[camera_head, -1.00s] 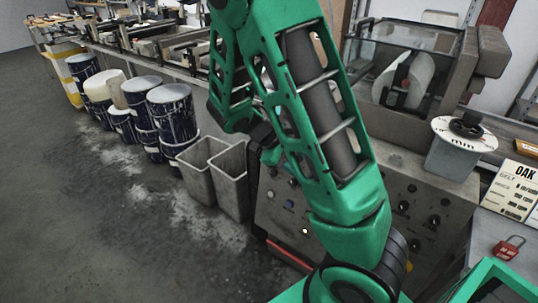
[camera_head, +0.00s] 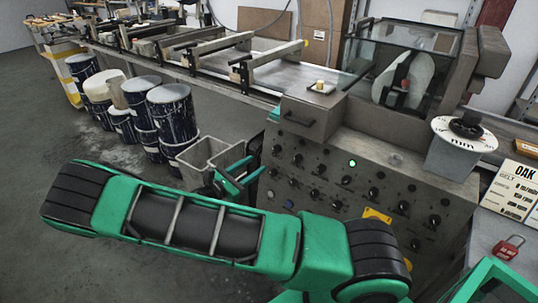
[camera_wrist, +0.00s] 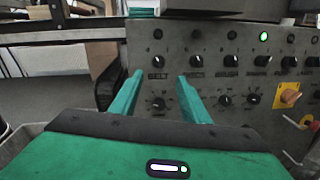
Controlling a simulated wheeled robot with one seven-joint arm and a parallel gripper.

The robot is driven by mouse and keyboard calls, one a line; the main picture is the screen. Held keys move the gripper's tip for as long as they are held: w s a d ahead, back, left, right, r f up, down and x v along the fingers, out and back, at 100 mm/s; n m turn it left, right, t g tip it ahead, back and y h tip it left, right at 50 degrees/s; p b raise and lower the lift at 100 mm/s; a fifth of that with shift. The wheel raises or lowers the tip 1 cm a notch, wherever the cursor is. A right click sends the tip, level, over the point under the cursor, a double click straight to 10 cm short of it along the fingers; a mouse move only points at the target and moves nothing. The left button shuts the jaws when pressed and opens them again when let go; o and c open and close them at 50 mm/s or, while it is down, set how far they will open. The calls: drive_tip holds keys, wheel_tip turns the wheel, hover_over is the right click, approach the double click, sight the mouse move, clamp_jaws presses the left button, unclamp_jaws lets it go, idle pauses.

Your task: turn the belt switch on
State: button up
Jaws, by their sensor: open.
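The belt switch (camera_wrist: 157,61) is a dark round knob above a "BELT" label, at the left end of the upper knob row in the wrist view. The small lamp above it looks dark. My gripper (camera_wrist: 160,76) is open and empty, with its two green fingers pointing at the panel and the belt switch between and just above their tips. The fingers appear apart from the knob. In the head view, my gripper (camera_head: 254,166) is at the left end of the grey control panel (camera_head: 330,168); the belt switch is hard to single out there.
Similar knobs line the panel closely, with one lit green lamp (camera_head: 352,163) and a yellow-plated switch (camera_wrist: 289,96) farther right. Grey bins (camera_head: 208,152) stand left of the panel.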

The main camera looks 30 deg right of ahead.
sight(276, 149)
drive_tip(key=x, duration=1)
drive_tip(key=shift+w+d, duration=0.15)
drive_tip(key=shift+d, duration=0.15)
drive_tip(key=shift+r, duration=0.1)
